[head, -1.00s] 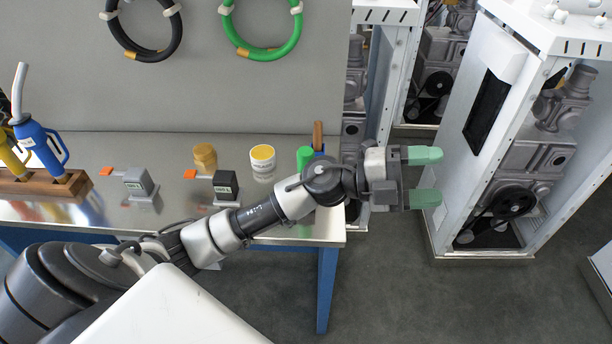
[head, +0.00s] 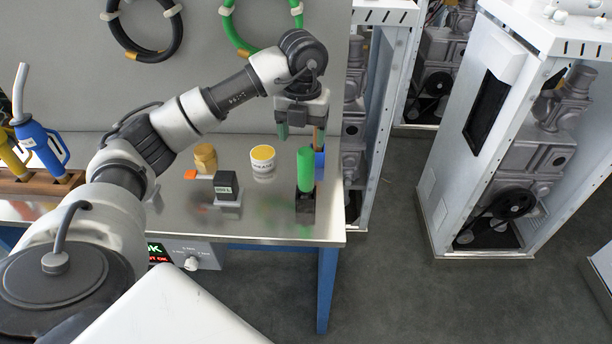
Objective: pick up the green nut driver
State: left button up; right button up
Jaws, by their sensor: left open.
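The green nut driver (head: 305,165) stands upright, its green handle up, in a small dark holder (head: 305,208) near the right end of the bench. My left gripper (head: 300,132) points down above and behind the handle in the picture. It is open and empty, with one green fingertip clear at its left. The other fingertip is hard to make out beside a brown handle. I cannot tell the exact gap between gripper and driver. My right gripper is not in view.
A brown handle (head: 318,140) in a blue holder (head: 319,161) stands close behind the driver. A white tub with a yellow lid (head: 263,161), a black block (head: 226,185) and a blue can (head: 40,143) stand left on the metal bench (head: 270,222). White machine cabinets stand right.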

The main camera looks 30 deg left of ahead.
aim_at(306, 162)
pick_arm(q)
notch_tip(306, 162, down, 3)
jog(key=shift+f, duration=0.15)
jog(key=shift+w+f+p, duration=0.25)
jog(key=shift+f+p, duration=0.15)
jog(key=shift+f, duration=0.95)
jog(key=shift+w+f+p, duration=0.2)
jog(key=shift+f+p, duration=0.15)
jog(key=shift+f, duration=1)
jog(key=c, duration=1.1)
